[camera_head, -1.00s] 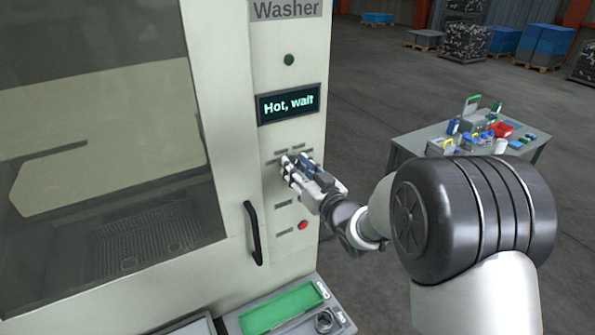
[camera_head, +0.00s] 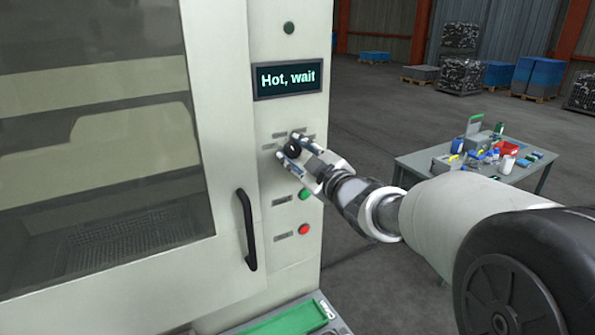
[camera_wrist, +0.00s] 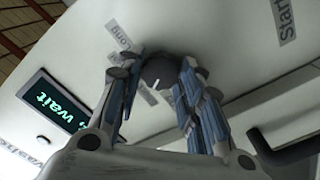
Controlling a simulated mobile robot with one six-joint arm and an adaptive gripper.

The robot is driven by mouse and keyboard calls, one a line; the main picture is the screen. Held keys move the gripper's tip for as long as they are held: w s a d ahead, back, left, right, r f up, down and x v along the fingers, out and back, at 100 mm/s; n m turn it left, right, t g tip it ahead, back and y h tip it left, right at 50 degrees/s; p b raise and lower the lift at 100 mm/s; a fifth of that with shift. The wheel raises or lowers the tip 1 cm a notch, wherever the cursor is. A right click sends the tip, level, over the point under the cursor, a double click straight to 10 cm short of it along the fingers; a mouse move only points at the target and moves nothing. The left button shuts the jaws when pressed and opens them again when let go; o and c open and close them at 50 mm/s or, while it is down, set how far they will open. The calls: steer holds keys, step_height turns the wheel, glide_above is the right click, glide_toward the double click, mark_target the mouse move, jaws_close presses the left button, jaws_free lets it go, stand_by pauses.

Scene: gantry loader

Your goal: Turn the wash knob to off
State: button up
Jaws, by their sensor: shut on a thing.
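The wash knob (camera_head: 293,149) is a round black dial on the washer's (camera_head: 283,225) control panel, below the display. In the wrist view the knob (camera_wrist: 160,70) is dark with a white pointer line and sits between my two fingers. My gripper (camera_head: 291,154) is shut on the knob, with one finger on each side; it fills the wrist view (camera_wrist: 152,85) too. Small labels surround the knob, but their words are too small or partly covered, so I cannot tell which setting the pointer meets.
The display (camera_head: 288,79) reads "Hot, wait". Below the knob are a green button (camera_head: 305,194) and a red button (camera_head: 304,230). A black door handle (camera_head: 247,230) stands out at the left. A cluttered table (camera_head: 475,165) stands behind my arm at the right.

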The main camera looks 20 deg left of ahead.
steer(key=n+b, duration=0.4)
steer(key=shift+f+b, duration=0.2)
steer(key=shift+b, duration=0.15)
steer(key=shift+r+n+b, duration=0.1)
steer(key=shift+n+b, duration=1.05)
steer(key=shift+n, duration=0.35)
steer(key=o, duration=1.1)
steer(key=shift+c, duration=0.2)
steer(key=v, duration=1.2)
